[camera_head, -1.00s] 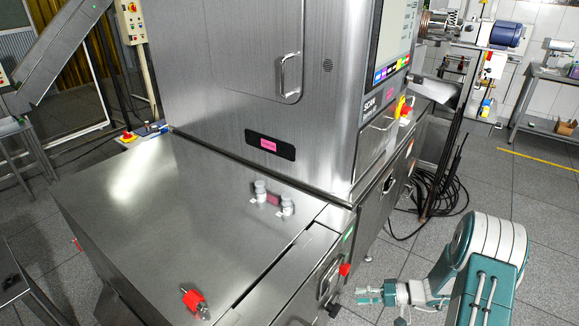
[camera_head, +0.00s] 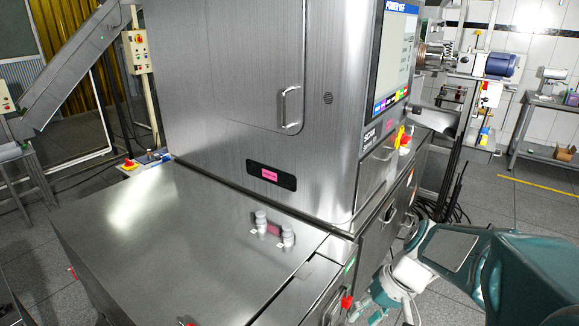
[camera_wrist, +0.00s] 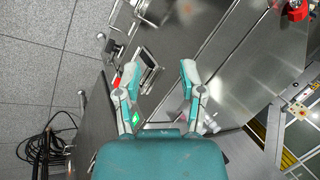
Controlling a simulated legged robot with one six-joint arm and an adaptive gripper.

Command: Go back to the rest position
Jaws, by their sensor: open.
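My gripper (camera_wrist: 157,75) shows in the wrist view with its two teal and white fingers spread apart. Nothing is between the fingertips. Behind it in that view is the side of the steel machine, with a latch handle (camera_wrist: 147,72) seen between the fingers. In the head view my arm reaches in from the lower right, beside the right side of the machine (camera_head: 250,90). The fingers themselves are hard to make out there.
A steel table surface (camera_head: 150,230) extends in front of the machine, with two small grey knobs (camera_head: 262,221) on it. A red switch (camera_head: 346,301) sits on the machine's side, close to my arm. Black cables (camera_head: 450,200) hang behind my arm. Open floor lies to the right.

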